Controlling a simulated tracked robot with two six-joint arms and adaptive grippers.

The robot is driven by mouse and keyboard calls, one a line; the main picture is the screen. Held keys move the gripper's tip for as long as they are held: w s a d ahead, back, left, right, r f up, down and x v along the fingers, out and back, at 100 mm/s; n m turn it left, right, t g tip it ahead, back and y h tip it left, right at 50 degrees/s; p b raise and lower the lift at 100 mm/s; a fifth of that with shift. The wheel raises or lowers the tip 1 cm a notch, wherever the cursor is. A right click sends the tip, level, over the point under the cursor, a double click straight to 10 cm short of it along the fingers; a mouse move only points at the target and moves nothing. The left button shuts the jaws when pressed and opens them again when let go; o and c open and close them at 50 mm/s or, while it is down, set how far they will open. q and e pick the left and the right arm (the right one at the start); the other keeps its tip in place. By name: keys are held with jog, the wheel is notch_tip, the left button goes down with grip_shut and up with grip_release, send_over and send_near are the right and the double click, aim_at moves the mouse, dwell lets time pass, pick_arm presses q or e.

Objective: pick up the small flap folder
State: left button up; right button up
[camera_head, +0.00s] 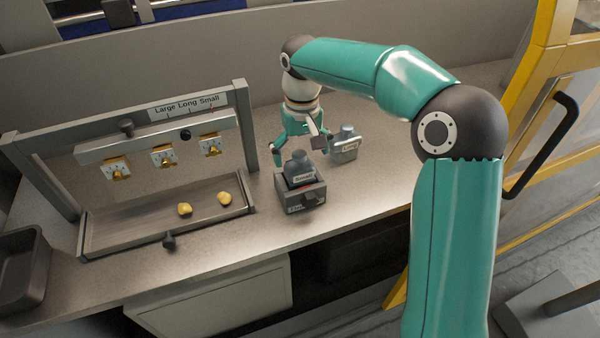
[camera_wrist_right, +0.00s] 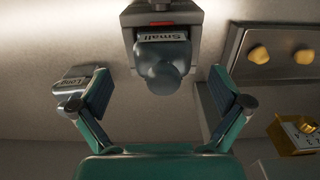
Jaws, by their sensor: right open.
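The small flap folder (camera_head: 299,165) is a grey, bottle-like piece with a label reading "Small". It sits upright in a dark grey holder (camera_head: 305,197) on the bench. In the right wrist view the small flap folder (camera_wrist_right: 160,68) shows ahead of and between my fingers, its label upside down. My right gripper (camera_head: 298,150) is open just behind it, and its spread fingers also show in the wrist view (camera_wrist_right: 160,97). I see no contact. My left gripper is not in view.
A similar grey piece labelled "Long" (camera_head: 345,146) stands close by on the right, near one finger. On the left is a frame (camera_head: 120,118) marked "Large Long Small" with yellow-knobbed mounts, above a tray (camera_head: 130,223) with two yellow lumps. A dark bin (camera_head: 22,270) sits at far left.

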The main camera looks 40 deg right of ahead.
aim_at(299, 164)
jog(key=f, duration=0.4)
jog(key=shift+w+a+f, duration=0.1)
jog(key=shift+w+f, duration=0.1)
jog(key=shift+c, duration=0.2)
jog(key=c, duration=1.3)
jog(key=shift+r, duration=0.1)
jog(key=shift+c, duration=1.3)
jog(key=shift+r, duration=0.1)
